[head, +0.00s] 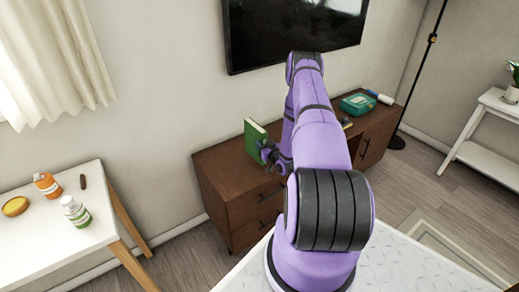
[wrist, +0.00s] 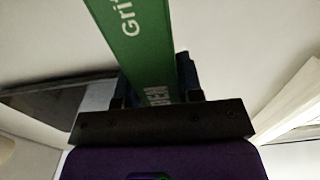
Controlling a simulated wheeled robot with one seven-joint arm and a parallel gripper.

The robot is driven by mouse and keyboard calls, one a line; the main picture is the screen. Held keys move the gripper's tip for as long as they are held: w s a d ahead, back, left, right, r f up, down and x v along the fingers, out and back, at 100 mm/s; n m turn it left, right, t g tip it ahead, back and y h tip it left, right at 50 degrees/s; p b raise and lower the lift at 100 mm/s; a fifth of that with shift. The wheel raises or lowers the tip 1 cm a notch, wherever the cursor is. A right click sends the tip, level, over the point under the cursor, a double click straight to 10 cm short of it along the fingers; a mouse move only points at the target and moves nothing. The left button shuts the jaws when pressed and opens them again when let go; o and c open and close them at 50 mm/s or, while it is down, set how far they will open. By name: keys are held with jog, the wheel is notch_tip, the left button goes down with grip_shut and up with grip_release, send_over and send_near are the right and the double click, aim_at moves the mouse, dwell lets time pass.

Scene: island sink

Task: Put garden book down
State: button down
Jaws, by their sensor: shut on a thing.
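The garden book (head: 255,139) is green with pale page edges and stands upright at the left part of the brown wooden cabinet (head: 222,168). I cannot tell whether its lower edge touches the cabinet top. My gripper (head: 268,152) is shut on the book at its right side. In the wrist view the green book (wrist: 135,35), with white lettering, runs up from between the two fingers of my gripper (wrist: 155,90). My arm hides part of the cabinet's middle.
A teal box (head: 357,104) and a few small items lie on the cabinet's right part. A television (head: 290,30) hangs above. A white table (head: 45,225) at the left holds bottles and a yellow item. A white side table (head: 490,115) with a plant stands at the right.

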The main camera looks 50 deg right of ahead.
jog(key=shift+w+f, duration=0.3)
jog(key=shift+f, duration=0.3)
jog(key=shift+w+f, duration=0.25)
jog(key=shift+f, duration=0.35)
jog(key=shift+w+f, duration=0.3)
jog(key=shift+f, duration=0.3)
jog(key=shift+f, duration=0.15)
jog(key=c, duration=0.8)
grip_release()
jog(key=shift+a, duration=0.1)
jog(key=shift+s, duration=0.2)
jog(key=v, duration=1.1)
jog(key=shift+s+a, duration=0.2)
jog(key=shift+s, duration=0.15)
